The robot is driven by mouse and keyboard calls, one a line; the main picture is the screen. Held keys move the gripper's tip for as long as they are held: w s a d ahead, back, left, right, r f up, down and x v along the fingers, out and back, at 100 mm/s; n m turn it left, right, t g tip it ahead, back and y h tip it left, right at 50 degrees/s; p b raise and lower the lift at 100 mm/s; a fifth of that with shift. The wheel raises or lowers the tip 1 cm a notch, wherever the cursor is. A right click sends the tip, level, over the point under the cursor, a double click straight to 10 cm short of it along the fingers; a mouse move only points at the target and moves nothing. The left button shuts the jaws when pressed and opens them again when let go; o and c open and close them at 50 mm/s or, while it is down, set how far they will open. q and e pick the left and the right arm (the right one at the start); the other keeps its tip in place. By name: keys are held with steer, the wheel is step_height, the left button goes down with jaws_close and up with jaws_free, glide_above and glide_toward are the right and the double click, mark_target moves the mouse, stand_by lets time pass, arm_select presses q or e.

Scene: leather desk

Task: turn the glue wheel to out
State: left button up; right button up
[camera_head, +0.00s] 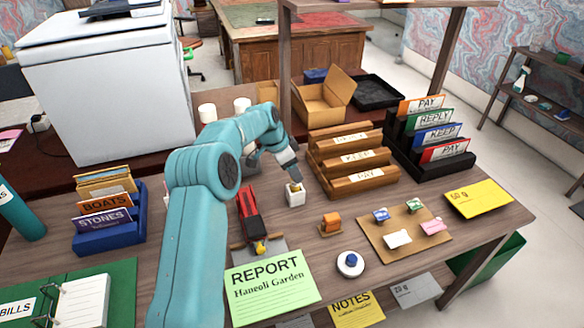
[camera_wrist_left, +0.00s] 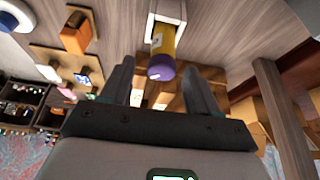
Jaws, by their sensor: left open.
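A glue stick (camera_wrist_left: 163,42) with a yellow body stands in a small white holder (camera_head: 295,196) on the wooden desk. Its purple end (camera_wrist_left: 160,73) points toward the left wrist camera. I cannot tell any OUT marking. My left gripper (camera_head: 291,172) is just above the holder in the head view. In the left wrist view its two dark fingers (camera_wrist_left: 160,88) are apart, one on each side of the purple end, with visible gaps. It holds nothing. My right gripper does not show.
A red stapler (camera_head: 249,212) lies left of the holder. Wooden sorting trays (camera_head: 350,160) stand close on the right. An orange block (camera_head: 330,222) and a round white object (camera_head: 350,264) are in front. A green report sheet (camera_head: 272,288) lies at the front edge.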

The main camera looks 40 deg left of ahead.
arm_select(q)
steer(key=shift+w+a+f, duration=0.1)
steer(key=shift+f, duration=0.05)
steer(key=c, duration=1.1)
steer(key=shift+o, duration=0.2)
